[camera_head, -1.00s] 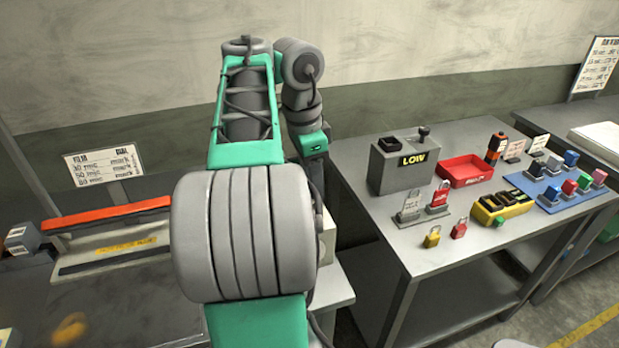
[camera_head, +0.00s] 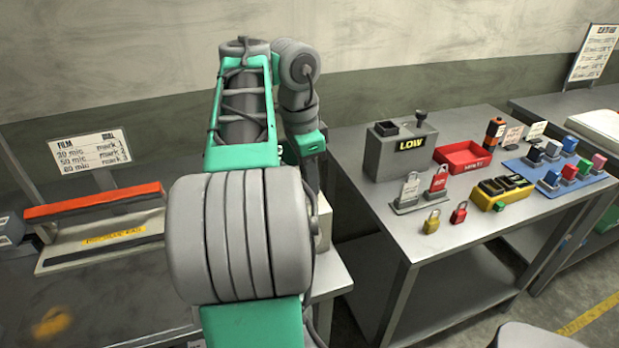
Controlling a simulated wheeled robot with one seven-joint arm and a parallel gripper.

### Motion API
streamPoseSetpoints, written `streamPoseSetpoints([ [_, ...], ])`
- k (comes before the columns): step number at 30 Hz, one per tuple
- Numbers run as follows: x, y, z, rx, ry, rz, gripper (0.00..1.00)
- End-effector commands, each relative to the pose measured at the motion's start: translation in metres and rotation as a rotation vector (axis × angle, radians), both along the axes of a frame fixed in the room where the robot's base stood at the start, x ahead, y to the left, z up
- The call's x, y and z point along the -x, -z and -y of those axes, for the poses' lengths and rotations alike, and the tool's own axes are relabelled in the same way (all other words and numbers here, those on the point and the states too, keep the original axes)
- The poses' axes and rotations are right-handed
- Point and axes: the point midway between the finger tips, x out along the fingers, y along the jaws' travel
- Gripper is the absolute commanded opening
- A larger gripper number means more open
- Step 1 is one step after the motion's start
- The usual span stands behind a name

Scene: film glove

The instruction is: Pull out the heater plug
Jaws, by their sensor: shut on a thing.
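The heater plug does not show in the head view, or is hidden behind my arm. My gripper is also out of sight: my green and grey arm fills the middle of the picture, and its far end goes down behind the large grey joint. A long sealer-like device with an orange-red bar (camera_head: 95,202) and a yellow label lies on the left bench. I cannot tell whether it is the heater. A pale box edge (camera_head: 323,222) shows just right of my arm, mostly hidden.
The right table (camera_head: 455,240) holds a grey LOW box (camera_head: 400,153), a red tray (camera_head: 463,157), padlocks (camera_head: 432,221), a yellow holder (camera_head: 503,191) and a blue mat (camera_head: 597,180) with coloured blocks. A film chart (camera_head: 95,150) stands at left. A dark floor gap separates the benches.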

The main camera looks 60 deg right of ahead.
Motion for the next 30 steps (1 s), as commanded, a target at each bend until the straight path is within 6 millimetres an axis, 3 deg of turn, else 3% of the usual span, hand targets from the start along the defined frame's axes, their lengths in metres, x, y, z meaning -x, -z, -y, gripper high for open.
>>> streamPoseSetpoints([
  [5, 0.0000, 0.0001, 0.0000, 0.000, 0.000, 0.000, 0.00],
  [11, -0.0001, 0.0001, -0.0001, 0.000, 0.000, 0.000, 0.00],
  [12, -0.0001, 0.0001, -0.0001, 0.000, 0.000, 0.000, 0.27],
  [18, -0.0001, 0.0001, -0.0001, 0.000, 0.000, 0.000, 0.44],
  [20, -0.0001, 0.0001, -0.0001, 0.000, 0.000, 0.000, 0.48],
  [27, -0.0001, -0.0008, -0.0001, 0.000, 0.000, 0.000, 0.49],
  [30, -0.0007, -0.0098, -0.0004, 0.000, 0.000, 0.000, 0.49],
])
